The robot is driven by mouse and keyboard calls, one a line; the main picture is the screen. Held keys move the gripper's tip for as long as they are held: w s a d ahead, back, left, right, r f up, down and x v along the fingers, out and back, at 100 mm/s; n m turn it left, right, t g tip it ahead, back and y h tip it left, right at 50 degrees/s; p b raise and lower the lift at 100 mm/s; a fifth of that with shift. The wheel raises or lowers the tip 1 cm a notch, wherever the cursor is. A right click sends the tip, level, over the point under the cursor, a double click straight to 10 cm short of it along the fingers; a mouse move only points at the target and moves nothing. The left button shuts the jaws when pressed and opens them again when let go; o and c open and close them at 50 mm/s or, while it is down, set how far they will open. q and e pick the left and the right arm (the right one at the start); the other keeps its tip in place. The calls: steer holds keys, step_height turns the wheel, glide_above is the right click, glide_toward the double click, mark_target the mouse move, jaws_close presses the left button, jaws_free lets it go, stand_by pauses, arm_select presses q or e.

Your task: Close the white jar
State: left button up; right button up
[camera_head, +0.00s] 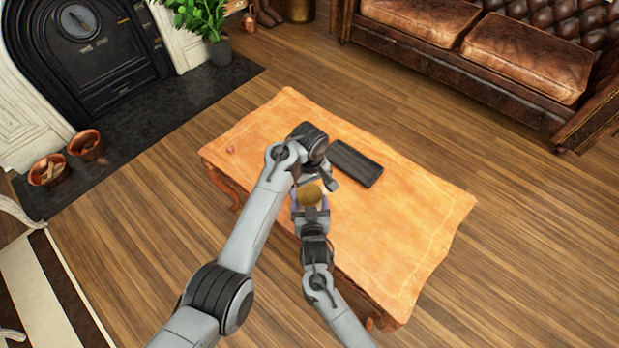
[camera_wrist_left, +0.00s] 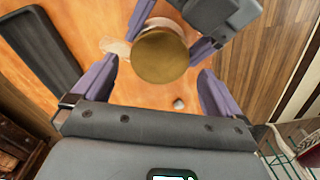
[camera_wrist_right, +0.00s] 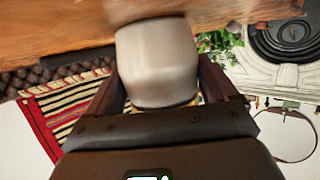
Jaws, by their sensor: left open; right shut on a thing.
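The white jar (camera_wrist_right: 158,65) is between the fingers of my right gripper (camera_wrist_right: 158,85), which is shut on it. The jar is close to the wooden table (camera_head: 410,230); I cannot tell whether it touches the tabletop. A round gold-brown lid (camera_wrist_left: 160,54) is at the jar's top and hides most of the jar in the left wrist view. It also shows in the head view (camera_head: 310,195). I cannot tell whether the lid is fully seated. My left gripper (camera_wrist_left: 158,72) is open above the lid, with its fingertips on either side of it.
A black rectangular tray (camera_head: 356,163) lies on the table behind the grippers. A small reddish object (camera_head: 230,149) is near the table's left corner. The right part of the tabletop is clear. A leather sofa (camera_head: 525,58) and a fireplace (camera_head: 85,50) stand beyond the table.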

mark_target(309, 202)
arm_select(q)
steer(key=shift+f, duration=1.4)
steer(key=shift+c, duration=0.2)
steer(key=c, duration=1)
steer(key=shift+o, duration=0.2)
steer(key=m, duration=0.7)
steer(key=shift+m, duration=0.3)
steer(key=m, duration=0.8)
steer(key=shift+m, duration=0.3)
